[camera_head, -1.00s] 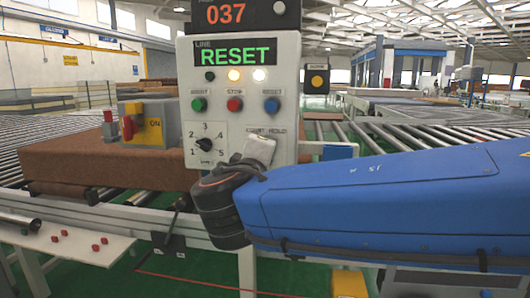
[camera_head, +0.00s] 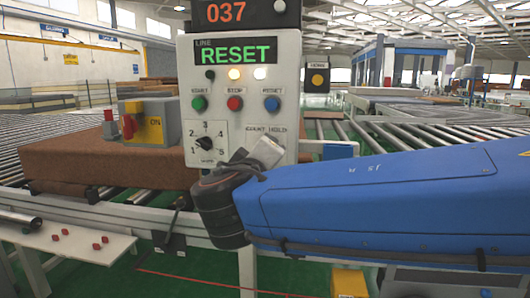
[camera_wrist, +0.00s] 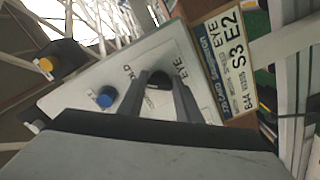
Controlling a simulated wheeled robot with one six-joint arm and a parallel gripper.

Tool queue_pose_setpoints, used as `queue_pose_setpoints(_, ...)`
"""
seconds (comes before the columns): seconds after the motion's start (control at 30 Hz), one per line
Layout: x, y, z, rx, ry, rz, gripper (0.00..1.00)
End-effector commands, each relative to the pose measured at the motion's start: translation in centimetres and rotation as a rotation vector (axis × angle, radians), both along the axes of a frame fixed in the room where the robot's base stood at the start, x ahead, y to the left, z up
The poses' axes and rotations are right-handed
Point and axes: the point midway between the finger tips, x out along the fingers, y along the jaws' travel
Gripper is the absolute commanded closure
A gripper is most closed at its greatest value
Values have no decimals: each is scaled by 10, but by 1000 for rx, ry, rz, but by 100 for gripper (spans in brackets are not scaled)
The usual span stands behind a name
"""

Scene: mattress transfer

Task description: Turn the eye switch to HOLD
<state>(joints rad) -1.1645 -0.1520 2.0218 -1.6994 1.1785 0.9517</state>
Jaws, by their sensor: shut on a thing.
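The eye switch is a dark round knob (camera_wrist: 159,80) on the pale panel face in the wrist view. The word EYE is printed beside it, and part of HOLD shows on the other side. My gripper (camera_wrist: 160,85) has its two fingers on either side of the knob, shut on it. In the head view my gripper (camera_head: 264,151) is against the lower right of the control panel (camera_head: 226,160), under the COUNT and HOLD labels, and covers the switch. The knob's pointer direction cannot be made out.
Green, red and blue buttons (camera_head: 271,104) sit above, and a numbered dial (camera_head: 206,143) is to the left. The display (camera_head: 236,53) reads RESET. Roller conveyors run behind.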

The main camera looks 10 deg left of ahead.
Motion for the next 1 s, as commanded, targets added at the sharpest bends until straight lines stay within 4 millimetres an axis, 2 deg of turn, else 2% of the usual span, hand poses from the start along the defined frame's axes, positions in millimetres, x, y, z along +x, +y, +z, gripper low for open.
queue_pose_setpoints(0.1, 0, 0, -2, -1, 4, 0, 91)
queue_pose_setpoints(0.13, 0, 0, -2, -2, 4, 0, 66)
queue_pose_setpoints(0.2, 0, 0, -2, -2, 4, 0, 50)
queue_pose_setpoints(0.63, -6, 1, -1, -1, 1, 2, 50)
queue_pose_setpoints(1.0, -54, 1, 0, -1, 1, 4, 50)
